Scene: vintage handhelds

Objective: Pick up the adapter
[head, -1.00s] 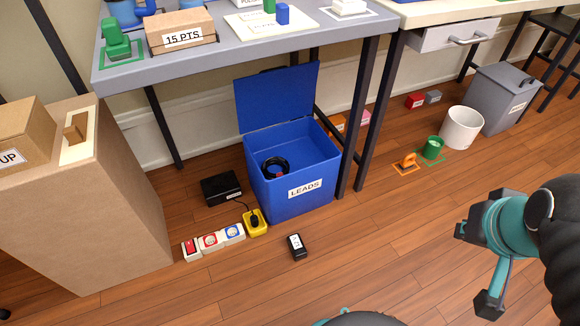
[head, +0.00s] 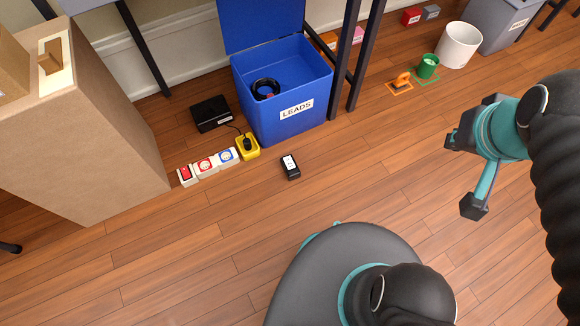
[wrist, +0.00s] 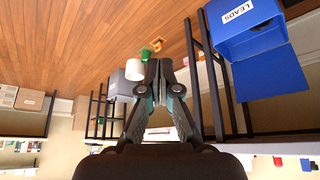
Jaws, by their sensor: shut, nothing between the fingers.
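Two black items on the floor could be the adapter; I cannot tell which from the unreadable labels. A small black block with a white face (head: 290,167) lies alone on the boards, right of the yellow socket block (head: 247,146). A larger black box (head: 210,114) with a small label lies behind the row, its cord running to a black plug in the yellow block. My gripper (wrist: 162,72) is shut and empty, its fingers together in the wrist view. In the head view it is raised at the right, well apart from both items. Neither shows in the wrist view.
An open blue LEADS bin (head: 285,128) holding a black coil (head: 265,88) stands behind the small block. Red and blue-marked white blocks (head: 207,166) line up left of the yellow one. A cardboard-coloured cabinet (head: 90,150) stands left. The floor in front is clear.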

